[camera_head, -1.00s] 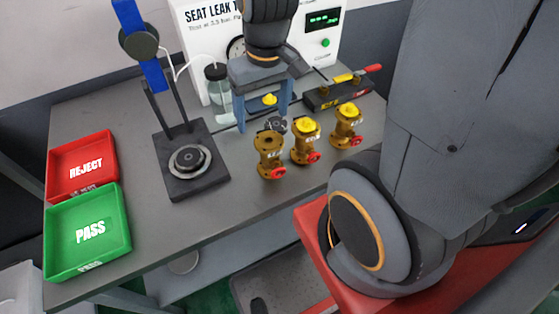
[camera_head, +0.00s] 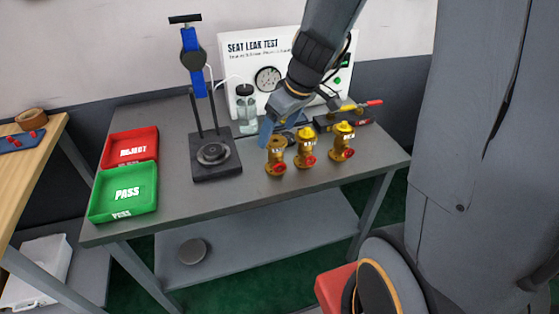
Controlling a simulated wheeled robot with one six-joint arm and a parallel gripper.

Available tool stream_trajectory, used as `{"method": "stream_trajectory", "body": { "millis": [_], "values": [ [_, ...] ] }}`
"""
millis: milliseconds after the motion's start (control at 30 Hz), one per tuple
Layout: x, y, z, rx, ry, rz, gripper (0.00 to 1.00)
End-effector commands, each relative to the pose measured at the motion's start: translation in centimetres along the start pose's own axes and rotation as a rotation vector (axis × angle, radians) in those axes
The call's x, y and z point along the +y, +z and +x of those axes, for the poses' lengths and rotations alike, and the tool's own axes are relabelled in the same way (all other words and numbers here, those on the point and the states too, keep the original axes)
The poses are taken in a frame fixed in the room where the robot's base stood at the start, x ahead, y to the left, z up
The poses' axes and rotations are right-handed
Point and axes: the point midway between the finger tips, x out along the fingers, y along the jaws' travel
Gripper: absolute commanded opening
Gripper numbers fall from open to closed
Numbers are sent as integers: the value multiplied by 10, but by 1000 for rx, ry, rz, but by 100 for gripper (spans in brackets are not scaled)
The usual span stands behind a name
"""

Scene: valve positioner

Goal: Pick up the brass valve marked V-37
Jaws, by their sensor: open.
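Three brass valves with red handwheels stand upright in a row on the grey bench: a left one (camera_head: 275,156), a middle one (camera_head: 306,149) and a right one (camera_head: 342,142). The middle and right valves have yellow tops; the left one shows a brass top without yellow. Their white markings are too small to read, so I cannot tell which is V-37. My gripper (camera_head: 280,130) is open, angled down just behind the left and middle valves in the picture. One blue finger shows to the left of the left valve's top; the other is partly hidden.
A green PASS tray (camera_head: 127,195) and a red REJECT tray (camera_head: 131,148) lie at the bench's left. A dark test stand (camera_head: 215,158) with a blue clamp stands left of the valves. The seat leak tester (camera_head: 262,55) is behind. The bench front is clear.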

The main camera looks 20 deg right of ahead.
Motion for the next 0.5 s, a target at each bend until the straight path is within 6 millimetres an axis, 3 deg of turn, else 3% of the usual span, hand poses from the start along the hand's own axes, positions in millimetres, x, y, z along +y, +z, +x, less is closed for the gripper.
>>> {"method": "stream_trajectory", "body": {
  "millis": [133, 500],
  "values": [
    [11, 6, 13, -2, 9, 24, 74],
    [11, 4, 56, -3, 9, 26, 74]
  ]
}}
